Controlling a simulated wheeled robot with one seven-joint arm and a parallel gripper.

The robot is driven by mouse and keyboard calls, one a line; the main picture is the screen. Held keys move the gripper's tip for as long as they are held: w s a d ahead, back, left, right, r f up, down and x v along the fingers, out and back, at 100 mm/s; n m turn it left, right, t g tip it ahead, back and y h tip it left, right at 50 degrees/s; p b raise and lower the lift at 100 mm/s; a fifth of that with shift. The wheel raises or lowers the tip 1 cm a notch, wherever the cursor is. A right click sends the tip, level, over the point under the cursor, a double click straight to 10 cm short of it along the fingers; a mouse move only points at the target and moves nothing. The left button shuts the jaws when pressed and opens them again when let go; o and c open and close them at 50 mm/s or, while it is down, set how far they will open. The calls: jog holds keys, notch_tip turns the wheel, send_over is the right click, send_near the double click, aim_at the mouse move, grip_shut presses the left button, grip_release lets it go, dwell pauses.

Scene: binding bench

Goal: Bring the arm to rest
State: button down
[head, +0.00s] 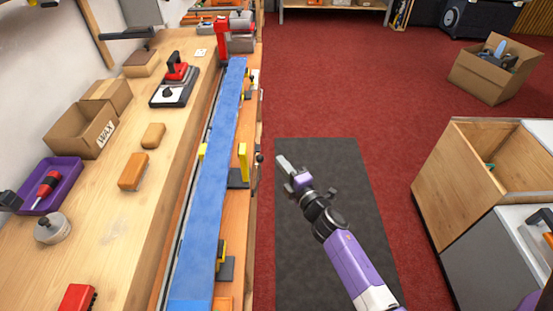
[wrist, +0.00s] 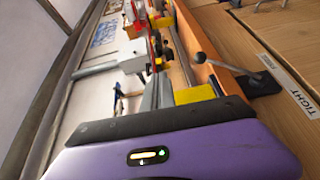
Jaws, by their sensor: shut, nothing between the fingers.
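My purple and black arm (head: 345,262) reaches up from the bottom of the head view over the dark mat. My gripper (head: 282,162) is at its far end, right of the bench and clear of it, with grey fingers that are shut and empty. In the wrist view, the purple gripper housing (wrist: 170,157) with a small lit indicator fills the bottom.
The wooden bench (head: 120,215) runs along the left, with a long blue strip (head: 208,205) and yellow clamp parts near its edge. A dark mat (head: 345,175) lies on red carpet (head: 350,85). A wooden cabinet (head: 460,170) stands at right. A cardboard box (head: 482,80) sits behind it.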

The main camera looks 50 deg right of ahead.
jog(key=shift+s+a+r, duration=0.15)
jog(key=shift+s+r, duration=0.15)
jog(key=shift+s, duration=0.15)
dwell(0.4)
jog(key=s+a+r+m+t, duration=0.1)
jog(key=s+a+r+m, duration=0.3)
jog(key=a+r+m, duration=0.15)
jog(key=s+a+r+m+g+y+b, duration=0.2)
jog(key=s+a+m+y, duration=0.5)
jog(key=s+a, duration=1.5)
jog(key=shift+a+r+b+v, duration=0.35)
jog(key=shift+b+v, duration=0.2)
jog(key=shift+v, duration=1.55)
